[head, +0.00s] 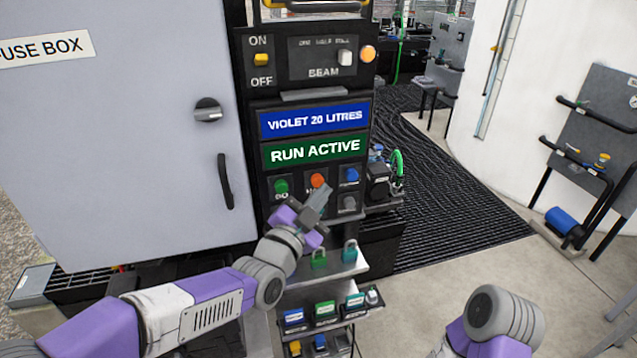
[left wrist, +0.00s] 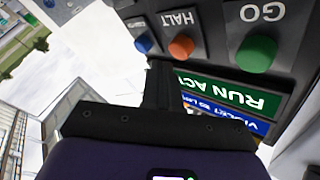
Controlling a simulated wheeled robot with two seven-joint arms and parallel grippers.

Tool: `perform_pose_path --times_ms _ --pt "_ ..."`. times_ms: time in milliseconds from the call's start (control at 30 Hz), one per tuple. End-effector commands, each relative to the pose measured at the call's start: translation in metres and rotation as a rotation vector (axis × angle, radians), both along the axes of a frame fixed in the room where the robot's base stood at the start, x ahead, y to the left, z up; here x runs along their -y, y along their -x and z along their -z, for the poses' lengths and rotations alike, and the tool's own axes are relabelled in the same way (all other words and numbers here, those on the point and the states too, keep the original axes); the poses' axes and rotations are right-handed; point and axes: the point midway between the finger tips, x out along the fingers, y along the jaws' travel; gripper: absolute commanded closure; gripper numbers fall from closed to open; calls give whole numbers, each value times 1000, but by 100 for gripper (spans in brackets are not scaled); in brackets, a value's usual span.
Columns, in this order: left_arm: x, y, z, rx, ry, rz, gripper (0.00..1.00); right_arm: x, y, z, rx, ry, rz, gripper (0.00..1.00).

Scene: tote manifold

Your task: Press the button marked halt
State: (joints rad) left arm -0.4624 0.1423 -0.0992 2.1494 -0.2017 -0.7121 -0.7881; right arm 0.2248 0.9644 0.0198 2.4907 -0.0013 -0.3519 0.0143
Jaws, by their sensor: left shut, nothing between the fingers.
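The halt button (head: 317,180) is a round orange button on the dark panel, between a green button and a blue one. In the left wrist view, which is upside down, the orange button (left wrist: 181,47) shows with the word HALT beside it. My left gripper (head: 321,194) is shut and empty, close in front of the panel just below the orange button. In the left wrist view its fingertips (left wrist: 160,68) appear near the orange button, slightly to its left. I cannot tell the exact gap. My right gripper is out of view.
The green GO button (head: 281,186) and blue button (head: 352,175) flank the halt button. A grey button (head: 349,203) sits below the blue one. A RUN ACTIVE sign (head: 315,151) is above. A shelf with padlocks (head: 319,258) is below. The fuse box (head: 120,130) stands left.

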Motion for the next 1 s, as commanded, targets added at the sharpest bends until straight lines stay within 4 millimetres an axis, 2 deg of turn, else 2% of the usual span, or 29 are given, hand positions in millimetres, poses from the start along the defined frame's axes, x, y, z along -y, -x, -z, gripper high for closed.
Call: perform_pose_path --times_ms 200,1000 --pt "-2 -7 2 1 1 0 100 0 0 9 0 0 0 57" --pt "-4 -12 1 0 0 0 100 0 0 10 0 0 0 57"
